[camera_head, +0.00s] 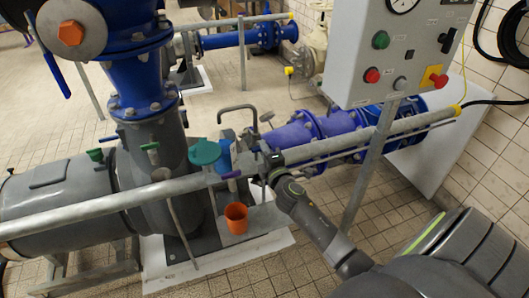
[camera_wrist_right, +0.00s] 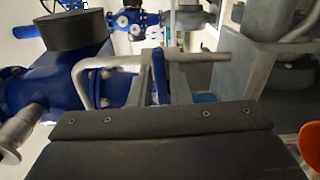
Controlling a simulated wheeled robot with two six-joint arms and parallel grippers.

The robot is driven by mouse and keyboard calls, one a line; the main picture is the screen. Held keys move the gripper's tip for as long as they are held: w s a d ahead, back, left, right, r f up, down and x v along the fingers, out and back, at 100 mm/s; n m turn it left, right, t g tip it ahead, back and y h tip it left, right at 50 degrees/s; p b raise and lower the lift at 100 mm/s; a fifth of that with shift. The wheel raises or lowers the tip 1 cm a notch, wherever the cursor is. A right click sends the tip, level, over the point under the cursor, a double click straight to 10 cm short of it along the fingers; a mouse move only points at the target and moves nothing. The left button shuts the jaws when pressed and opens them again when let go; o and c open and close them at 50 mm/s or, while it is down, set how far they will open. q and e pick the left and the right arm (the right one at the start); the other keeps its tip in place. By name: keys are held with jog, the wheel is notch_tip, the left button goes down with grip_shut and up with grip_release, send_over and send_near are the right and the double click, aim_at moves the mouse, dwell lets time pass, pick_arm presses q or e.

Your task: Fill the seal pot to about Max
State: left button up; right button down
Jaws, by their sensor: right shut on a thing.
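The seal pot (camera_head: 223,155) seems to be the small blue vessel beside the grey pump, next to a round green lid (camera_head: 204,152). Any level or Max mark on it is too small to read. My right gripper (camera_head: 246,172) is beside the pot, at the pipe rail. It is shut on a small purple handle (camera_head: 231,175); the grip itself is partly hidden. A curved grey spout (camera_head: 237,110) rises behind the pot. My left gripper is out of view.
An orange cup (camera_head: 236,218) stands below the rail; its edge shows in the wrist view (camera_wrist_right: 310,147). The long grey rail (camera_head: 95,205) crosses in front of the pump. A grey control box (camera_head: 395,55) stands at the right. Tiled floor is free in front.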

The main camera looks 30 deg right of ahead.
dwell(0.3)
jog(key=c, duration=1.5)
grip_release()
jog(key=shift+s, duration=0.1)
jog(key=b+v, duration=0.1)
jog(key=v, duration=1.6)
jog(key=shift+s+f, duration=0.1)
jog(key=shift+s, duration=0.05)
